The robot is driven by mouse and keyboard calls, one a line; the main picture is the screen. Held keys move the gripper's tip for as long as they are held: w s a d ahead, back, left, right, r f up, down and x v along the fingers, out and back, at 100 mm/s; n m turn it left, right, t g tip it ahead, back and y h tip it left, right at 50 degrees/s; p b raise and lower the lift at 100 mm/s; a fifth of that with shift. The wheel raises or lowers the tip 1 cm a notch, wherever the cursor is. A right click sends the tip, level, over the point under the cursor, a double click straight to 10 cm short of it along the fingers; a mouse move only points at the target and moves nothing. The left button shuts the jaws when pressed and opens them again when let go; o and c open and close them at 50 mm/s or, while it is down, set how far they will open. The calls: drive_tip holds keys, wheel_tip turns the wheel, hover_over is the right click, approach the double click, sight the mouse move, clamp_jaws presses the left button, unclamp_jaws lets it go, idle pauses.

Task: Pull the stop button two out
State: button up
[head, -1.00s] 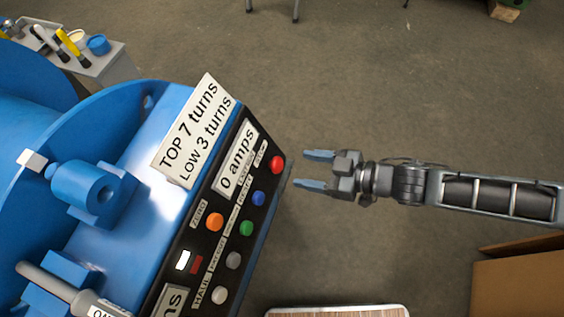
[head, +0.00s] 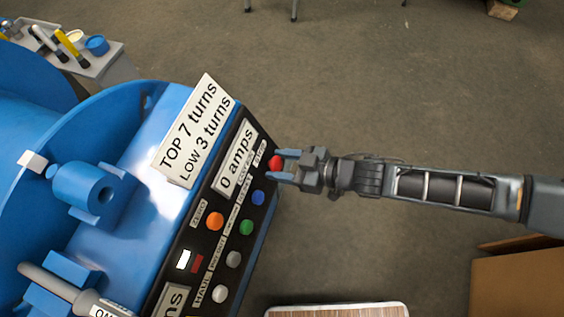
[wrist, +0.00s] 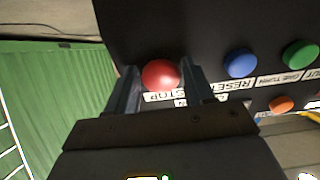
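The red stop button (head: 276,162) sits at the upper right end of the black control panel on the blue machine. It also shows in the wrist view (wrist: 161,75), above a label reading STOP. My gripper (head: 281,166) is at the button, with one finger on each side of it. In the wrist view my gripper (wrist: 158,84) has its fingers apart, with the button between their tips. A dark gap shows left of the button; the right finger is very close to it, and I cannot tell whether it touches.
A blue button (head: 258,198), a green button (head: 246,228) and an orange button (head: 214,222) sit along the same panel (head: 196,222). A cardboard box (head: 520,285) stands at the lower right. The floor right of the machine is mostly clear.

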clamp_jaws()
drive_tip(key=shift+s+d+r, duration=0.15)
drive_tip(key=shift+d+r, duration=0.1)
drive_tip(key=shift+d, duration=0.3)
drive_tip(key=shift+o, duration=1.4)
unclamp_jaws()
drive_tip(key=v, duration=0.7)
drive_tip(key=shift+s+d, duration=0.2)
drive_tip(key=shift+d, duration=0.1)
drive_tip(key=shift+r, duration=0.15)
